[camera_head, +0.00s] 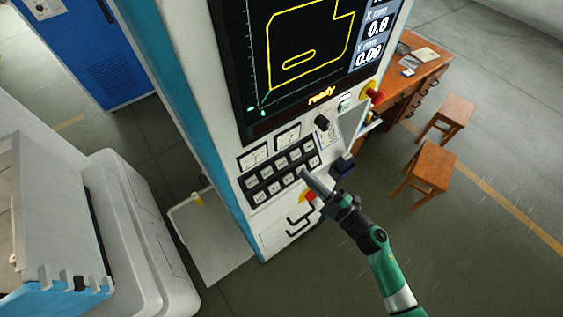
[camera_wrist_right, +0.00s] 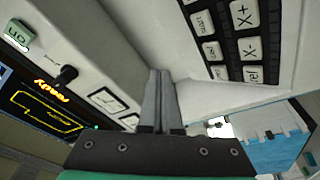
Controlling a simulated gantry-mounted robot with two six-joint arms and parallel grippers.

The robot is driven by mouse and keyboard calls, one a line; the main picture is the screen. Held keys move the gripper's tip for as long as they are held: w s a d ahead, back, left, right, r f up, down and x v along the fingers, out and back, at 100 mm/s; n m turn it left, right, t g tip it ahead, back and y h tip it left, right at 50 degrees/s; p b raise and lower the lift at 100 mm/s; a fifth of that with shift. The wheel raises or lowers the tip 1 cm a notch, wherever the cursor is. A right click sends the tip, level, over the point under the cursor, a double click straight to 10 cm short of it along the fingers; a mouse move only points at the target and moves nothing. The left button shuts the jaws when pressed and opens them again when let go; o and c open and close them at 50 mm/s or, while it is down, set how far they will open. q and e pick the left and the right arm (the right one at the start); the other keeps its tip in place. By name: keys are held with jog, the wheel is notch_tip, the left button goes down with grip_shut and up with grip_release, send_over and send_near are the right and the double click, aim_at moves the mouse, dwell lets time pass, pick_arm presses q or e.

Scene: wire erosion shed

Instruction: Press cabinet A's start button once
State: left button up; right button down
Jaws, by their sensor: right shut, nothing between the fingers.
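Below the screen are two gauges and a black keypad (camera_head: 280,172). In the wrist view the keypad (camera_wrist_right: 230,40) shows white keys, some marked X+ and X-. A green button (camera_head: 345,105) sits under the screen's right end; it also shows in the wrist view (camera_wrist_right: 20,33), marked "on". I cannot tell which control is the start button. My right gripper (camera_head: 305,175) is shut and empty, its tips near the keypad's lower right end. Contact is unclear. My left gripper is out of view.
A red mushroom knob (camera_head: 373,94) and a black rotary knob (camera_head: 321,121) are on the same panel. A red and yellow part (camera_head: 308,197) is close behind my right gripper. A wooden desk (camera_head: 418,65) and two stools (camera_head: 432,165) stand to the right on open floor.

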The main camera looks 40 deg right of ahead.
aim_at(281, 160)
jog(key=w+f+b, duration=0.1)
jog(key=w+b, duration=0.1)
jog(key=w+f+b, duration=0.4)
jog(key=w+b, duration=0.1)
jog(key=shift+w+d, duration=0.1)
jog(key=shift+d, duration=0.25)
jog(key=shift+f, duration=0.1)
dwell(1.8)
jog(key=shift+w+f, duration=0.2)
jog(key=shift+w, duration=0.1)
jog(key=shift+w+f+b, duration=0.25)
jog(key=shift+w+b, duration=0.1)
jog(key=shift+b, duration=0.1)
dwell(0.5)
jog(key=shift+s+r, duration=0.1)
jog(key=shift+s+r+p, duration=0.4)
jog(key=shift+s+p, duration=0.2)
jog(key=shift+p, duration=0.25)
